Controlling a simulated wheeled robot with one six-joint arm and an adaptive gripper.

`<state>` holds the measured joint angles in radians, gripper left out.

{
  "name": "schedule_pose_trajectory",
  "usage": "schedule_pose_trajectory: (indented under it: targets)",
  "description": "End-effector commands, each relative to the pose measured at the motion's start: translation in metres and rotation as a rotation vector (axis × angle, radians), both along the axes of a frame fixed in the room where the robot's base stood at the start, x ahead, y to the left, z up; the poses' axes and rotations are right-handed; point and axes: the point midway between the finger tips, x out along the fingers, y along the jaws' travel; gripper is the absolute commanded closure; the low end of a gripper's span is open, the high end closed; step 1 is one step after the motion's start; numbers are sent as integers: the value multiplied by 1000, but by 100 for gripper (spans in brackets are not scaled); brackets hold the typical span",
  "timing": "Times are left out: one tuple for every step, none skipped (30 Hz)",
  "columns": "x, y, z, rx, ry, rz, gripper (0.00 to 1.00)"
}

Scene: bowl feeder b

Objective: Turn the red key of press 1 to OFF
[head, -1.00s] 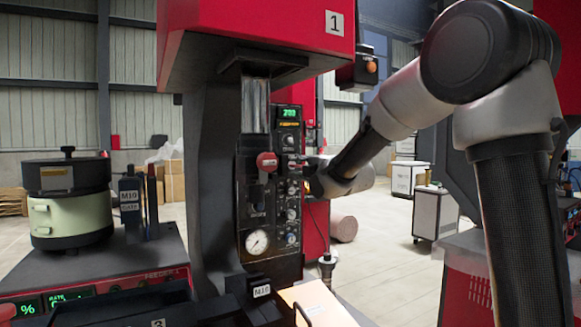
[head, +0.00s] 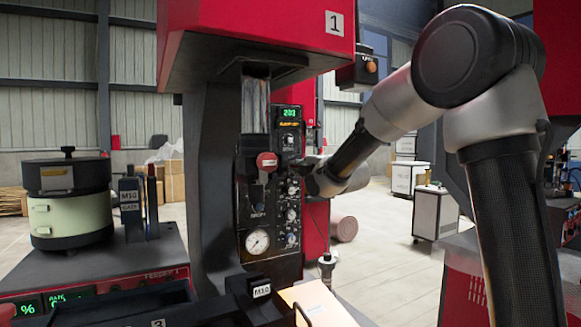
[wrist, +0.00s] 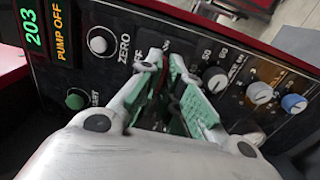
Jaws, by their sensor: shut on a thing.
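Press 1 (head: 340,22) is the red and black machine marked "1". Its dark control panel (head: 291,122) carries a green 203 readout, which also shows in the wrist view (wrist: 34,33). My gripper (wrist: 164,66) is up against the panel, its green-padded fingers closed together between the ZERO button (wrist: 97,42) and the row of knobs. A sliver of red, likely the red key (wrist: 162,82), shows between the fingers. Most of it is hidden, so its pointing direction cannot be read. An amber line on the panel reads "PUMP OFF" (wrist: 64,32).
Knobs (wrist: 262,93) sit right of my fingers, and a green start button (wrist: 75,100) is at the left. In the head view a red knob (head: 267,160) and a gauge (head: 257,241) are left of my gripper. A bowl feeder (head: 68,200) stands far left.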

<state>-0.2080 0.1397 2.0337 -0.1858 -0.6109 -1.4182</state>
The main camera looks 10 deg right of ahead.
Motion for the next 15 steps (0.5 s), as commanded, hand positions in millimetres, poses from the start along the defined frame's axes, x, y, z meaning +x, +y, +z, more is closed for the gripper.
schedule_pose_trajectory:
  targets:
    - [0, 0, 0, -7, -2, 0, 100]
    - [0, 0, 0, -20, -6, 0, 100]
    - [0, 0, 0, -55, -18, 0, 100]
    - [0, 0, 0, -91, -30, 0, 100]
    - [0, 0, 0, -134, -44, 0, 100]
    - [0, 0, 0, -195, -63, 0, 100]
    - [0, 0, 0, -241, -78, 0, 100]
    - [0, 0, 0, -282, -91, 0, 100]
    - [0, 0, 0, -330, -107, 0, 100]
    - [0, 0, 0, -359, -117, 0, 100]
    - [0, 0, 0, -383, -125, 0, 100]
    - [0, 0, 0, -405, -132, 0, 100]
    - [0, 0, 0, -414, -134, 0, 100]
    - [0, 0, 0, -418, -136, 0, 100]
    - [0, 0, 0, -419, -136, 0, 100]
